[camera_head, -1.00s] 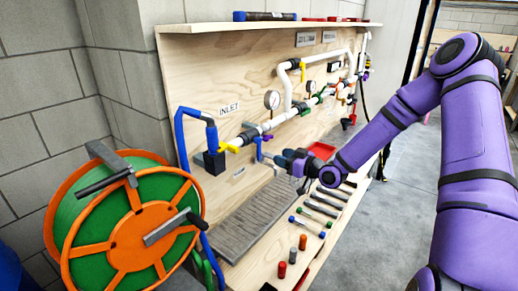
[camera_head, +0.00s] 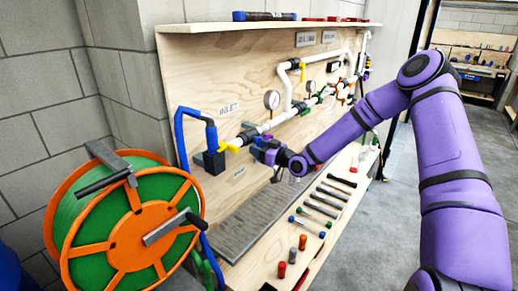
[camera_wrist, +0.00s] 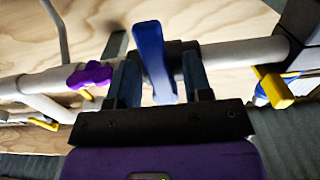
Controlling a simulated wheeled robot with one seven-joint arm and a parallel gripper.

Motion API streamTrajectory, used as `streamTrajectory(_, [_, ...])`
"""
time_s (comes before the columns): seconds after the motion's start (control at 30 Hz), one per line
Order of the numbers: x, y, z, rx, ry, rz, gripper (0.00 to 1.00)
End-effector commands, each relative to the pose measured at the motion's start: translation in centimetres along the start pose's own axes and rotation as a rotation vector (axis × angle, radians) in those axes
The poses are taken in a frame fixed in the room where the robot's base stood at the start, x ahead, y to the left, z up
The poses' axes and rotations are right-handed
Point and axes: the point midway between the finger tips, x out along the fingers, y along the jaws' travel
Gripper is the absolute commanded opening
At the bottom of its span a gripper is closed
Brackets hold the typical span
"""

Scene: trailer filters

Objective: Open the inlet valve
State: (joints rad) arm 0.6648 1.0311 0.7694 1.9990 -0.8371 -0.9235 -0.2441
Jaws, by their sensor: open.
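The INLET sign (camera_head: 229,109) is on the plywood panel, above the left end of the white pipe run. A blue valve lever (camera_wrist: 150,55) on a dark valve body shows in the wrist view. My gripper (camera_wrist: 159,72) is open, with one dark finger on each side of this lever. I cannot tell whether either finger touches it. In the head view my gripper (camera_head: 262,150) is at the pipe just right of the yellow fitting (camera_head: 235,144), and the arm hides most of the blue lever there.
A purple handle (camera_wrist: 90,75) and a yellow handle (camera_wrist: 276,88) flank the lever along the pipe. A pressure gauge (camera_head: 272,99) stands above it. A grey mat (camera_head: 240,222) and several hand tools lie on the bench below. A green and orange hose reel (camera_head: 130,225) stands at front left.

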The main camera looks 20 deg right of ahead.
Motion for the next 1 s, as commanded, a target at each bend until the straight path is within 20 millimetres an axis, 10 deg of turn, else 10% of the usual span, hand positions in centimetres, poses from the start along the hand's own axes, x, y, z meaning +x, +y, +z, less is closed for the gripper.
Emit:
streamTrajectory(0.27, [0.16, -0.01, -0.02, 0.000, 0.000, 0.000, 0.46])
streamTrajectory(0.5, [0.15, -0.01, -0.02, -0.001, 0.000, 0.000, 0.00])
streamTrajectory(1.0, [0.17, 0.24, -0.07, -0.104, 0.000, -0.001, 0.00])
